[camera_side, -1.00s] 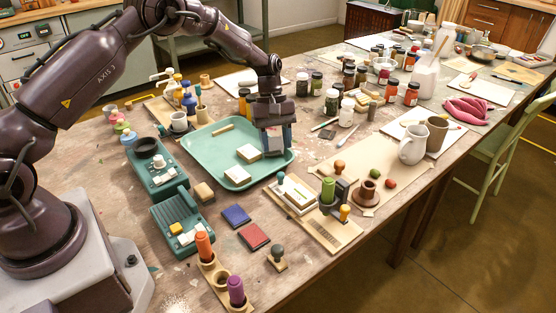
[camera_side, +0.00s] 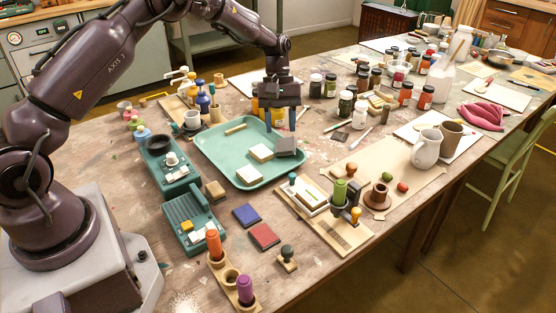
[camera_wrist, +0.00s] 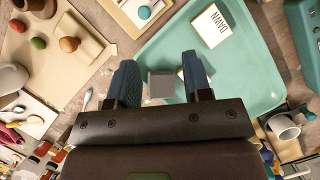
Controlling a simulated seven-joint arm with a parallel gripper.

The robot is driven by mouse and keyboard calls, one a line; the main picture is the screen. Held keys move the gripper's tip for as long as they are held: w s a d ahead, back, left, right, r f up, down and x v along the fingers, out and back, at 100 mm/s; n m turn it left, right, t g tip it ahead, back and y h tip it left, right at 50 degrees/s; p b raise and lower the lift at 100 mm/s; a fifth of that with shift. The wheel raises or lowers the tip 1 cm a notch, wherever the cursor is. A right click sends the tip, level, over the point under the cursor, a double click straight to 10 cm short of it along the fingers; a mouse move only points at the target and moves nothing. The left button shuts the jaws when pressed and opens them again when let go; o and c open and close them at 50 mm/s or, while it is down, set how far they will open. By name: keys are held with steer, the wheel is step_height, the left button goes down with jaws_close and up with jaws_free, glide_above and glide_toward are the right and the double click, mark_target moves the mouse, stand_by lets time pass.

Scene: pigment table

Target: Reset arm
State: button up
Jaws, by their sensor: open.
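My gripper (camera_side: 281,122) hangs above the right part of the green tray (camera_side: 215,153), with its blue fingers pointing down and apart. In the wrist view the two fingers (camera_wrist: 160,75) are spread wide with nothing held. A grey block (camera_side: 286,147) sits at the right side of the tray, just below the fingers. In the wrist view the grey block (camera_wrist: 161,87) shows in the gap between them. Two pale labelled blocks, one nearer the middle (camera_side: 261,152) and one at the front (camera_side: 249,175), lie on the tray with a thin wooden stick (camera_side: 235,129).
Several jars (camera_side: 346,104) stand behind and right of the tray. Left are a teal scale (camera_side: 172,178) and another teal device (camera_side: 192,226). A stamp board (camera_side: 335,234) is in front right, with red (camera_side: 264,236) and blue (camera_side: 246,215) pads nearby. A white jug (camera_side: 426,149) stands farther right.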

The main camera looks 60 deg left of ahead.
steer(key=s+d+r+m+t+y, duration=0.1)
steer(key=s+d+r+m+t, duration=0.1)
steer(key=s+r+m, duration=0.2)
steer(key=s+d+r+m+t+y, duration=0.1)
steer(key=s+d+r+m+t, duration=0.2)
steer(key=s+r, duration=0.7)
steer(key=s+d+r+m+t+y, duration=0.1)
steer(key=s+r, duration=0.6)
steer(key=s, duration=0.7)
steer(key=d+m+t, duration=0.1)
steer(key=d+m, duration=0.1)
steer(key=m, duration=0.1)
steer(key=shift+r+m+t+y, duration=0.3)
steer(key=shift+m+y, duration=0.1)
